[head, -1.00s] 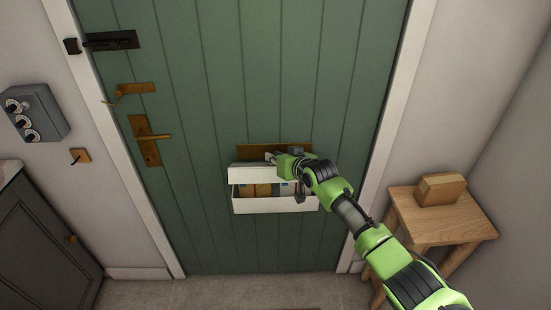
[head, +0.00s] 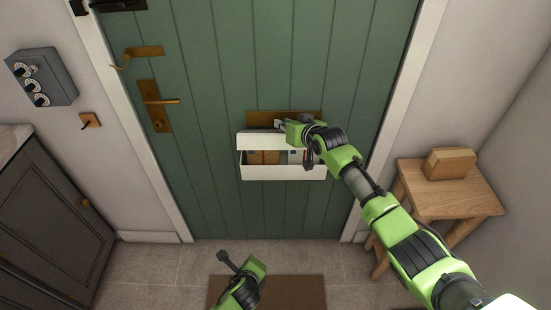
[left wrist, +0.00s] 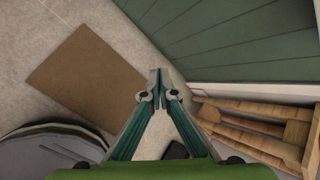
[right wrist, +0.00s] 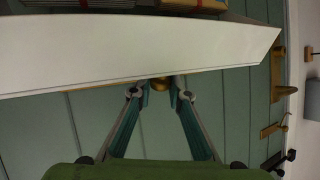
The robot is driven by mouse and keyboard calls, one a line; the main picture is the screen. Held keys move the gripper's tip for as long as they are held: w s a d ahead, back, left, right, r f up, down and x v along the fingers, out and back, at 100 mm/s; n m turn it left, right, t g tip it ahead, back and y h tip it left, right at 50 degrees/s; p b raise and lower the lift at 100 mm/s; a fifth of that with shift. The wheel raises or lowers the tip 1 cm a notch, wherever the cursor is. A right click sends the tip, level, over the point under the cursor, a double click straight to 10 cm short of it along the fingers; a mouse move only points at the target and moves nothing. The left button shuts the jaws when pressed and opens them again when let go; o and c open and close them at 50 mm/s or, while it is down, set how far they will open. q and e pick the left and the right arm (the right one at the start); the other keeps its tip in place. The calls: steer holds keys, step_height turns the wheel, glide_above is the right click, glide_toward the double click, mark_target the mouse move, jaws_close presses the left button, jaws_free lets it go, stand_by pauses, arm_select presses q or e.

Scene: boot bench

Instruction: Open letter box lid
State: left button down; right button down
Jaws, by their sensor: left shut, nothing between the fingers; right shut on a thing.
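The white letter box (head: 283,173) hangs on the green door in the head view, with its lid (head: 262,141) raised and brown and pale items showing inside. In the right wrist view the lid (right wrist: 140,48) spans the top, with a small brass knob (right wrist: 162,84) at its edge. My right gripper (head: 281,125) is at the lid's upper edge; in the right wrist view (right wrist: 162,88) its fingers are shut on the knob. My left gripper (head: 222,257) is low in front of the door, away from the box; the left wrist view shows its fingertips (left wrist: 159,77) together and empty.
A brass plate (head: 255,118) sits on the door (head: 210,90) behind the lid. A wooden stool (head: 440,203) with a box (head: 449,164) on it stands at the right. A dark cabinet (head: 50,225) stands at the left. A brown mat (head: 300,291) lies on the floor.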

steer(key=shift+w+r, duration=0.15)
steer(key=shift+r, duration=0.2)
arm_select(q)
steer(key=w+d+r+m+t, duration=0.2)
steer(key=w+d+r+m, duration=0.1)
steer(key=r, duration=0.5)
steer(key=w+d+r+m+t, duration=0.2)
steer(key=w+r+m, duration=0.2)
steer(key=r, duration=0.5)
steer(key=w+d+r+m+t, duration=0.2)
steer(key=w+d+r+m, duration=0.1)
steer(key=r, duration=0.5)
arm_select(e)
steer(key=shift+f, duration=0.1)
arm_select(q)
steer(key=w, duration=1.1)
steer(key=shift+w+a, duration=0.15)
steer(key=shift+w, duration=0.05)
steer(key=shift+r, duration=0.1)
